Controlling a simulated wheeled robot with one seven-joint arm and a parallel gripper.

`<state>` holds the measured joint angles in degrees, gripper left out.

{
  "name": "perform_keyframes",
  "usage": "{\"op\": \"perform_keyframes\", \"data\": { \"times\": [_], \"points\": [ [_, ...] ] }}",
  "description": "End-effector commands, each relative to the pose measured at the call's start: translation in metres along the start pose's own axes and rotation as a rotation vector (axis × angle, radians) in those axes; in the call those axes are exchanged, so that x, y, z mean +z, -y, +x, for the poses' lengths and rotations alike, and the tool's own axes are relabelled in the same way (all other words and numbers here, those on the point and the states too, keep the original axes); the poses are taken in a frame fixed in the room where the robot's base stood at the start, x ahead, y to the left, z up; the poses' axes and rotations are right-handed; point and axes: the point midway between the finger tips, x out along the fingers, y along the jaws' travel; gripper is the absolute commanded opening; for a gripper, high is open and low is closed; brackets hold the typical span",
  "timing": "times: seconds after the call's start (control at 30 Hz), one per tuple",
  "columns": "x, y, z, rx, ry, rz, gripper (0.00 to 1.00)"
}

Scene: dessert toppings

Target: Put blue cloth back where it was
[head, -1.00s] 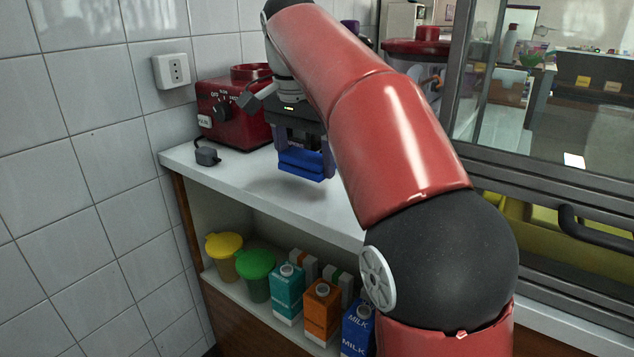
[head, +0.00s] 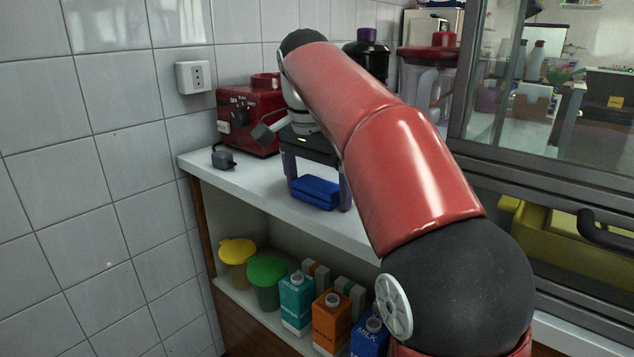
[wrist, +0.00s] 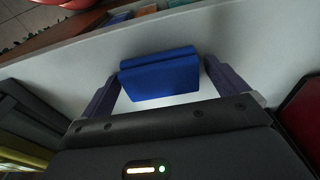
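The blue cloth (head: 316,192) is a folded, flat block. It lies on the white counter (head: 255,189), close to the front edge, below my gripper. In the wrist view the cloth (wrist: 160,75) sits between the two purple fingertips, with narrow gaps showing at its sides. My gripper (head: 318,183) points down over the counter and is open, its fingers on either side of the cloth. It also shows in the wrist view (wrist: 161,72).
A red-lidded blender (head: 428,80) is behind my arm. The shelf below holds a yellow-lidded cup (head: 238,252), a green-lidded cup (head: 267,270) and several cartons (head: 297,302).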

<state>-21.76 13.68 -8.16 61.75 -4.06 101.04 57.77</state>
Motion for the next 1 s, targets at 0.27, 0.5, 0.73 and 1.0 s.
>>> {"op": "perform_keyframes", "data": {
  "times": [0.27,0.5,0.73,1.0],
  "points": [
    [0.0,0.0,0.002,0.0,0.0,0.0,0.98],
    [0.0,-0.002,-0.041,-0.003,-0.002,0.0,0.98],
    [0.002,-0.006,-0.073,0.0,0.0,0.0,0.98],
    [0.002,-0.007,-0.079,0.001,0.001,0.0,0.98]
  ]
}}
